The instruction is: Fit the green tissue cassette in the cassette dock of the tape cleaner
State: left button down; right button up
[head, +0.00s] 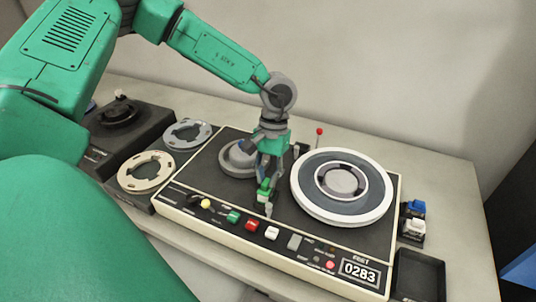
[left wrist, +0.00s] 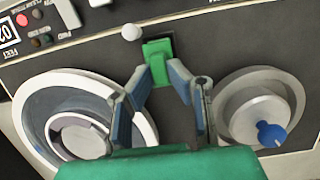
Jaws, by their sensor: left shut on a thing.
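The tape cleaner (head: 230,201) is a black-topped deck with a cream edge on the table. My left gripper (head: 264,184) is over its middle, between the large white-rimmed reel and the small grey hub. It is shut on the green tissue cassette (head: 264,195). In the left wrist view the green cassette (left wrist: 158,60) shows between the tips of my left gripper (left wrist: 163,85). A dark recess (left wrist: 178,52) is visible around and beside the cassette; I cannot tell whether the cassette is seated in it. My right gripper is not in view.
The large reel (head: 371,213) is close to the right of my gripper and the small hub with a blue knob (left wrist: 269,132) is on the other side. A white-tipped post (left wrist: 131,32) stands beside the cassette. Blue and white cassettes (head: 415,207) and a black tray (head: 419,276) lie right of the deck.

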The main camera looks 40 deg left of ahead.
aim_at(268, 179)
pick_arm(q)
jog(key=shift+f, duration=0.8)
jog(key=c, duration=1.4)
grip_release()
jog(key=shift+c, duration=1.2)
notch_tip(268, 179, up, 8)
jog(key=p, duration=0.8)
jog(key=shift+f, duration=0.1)
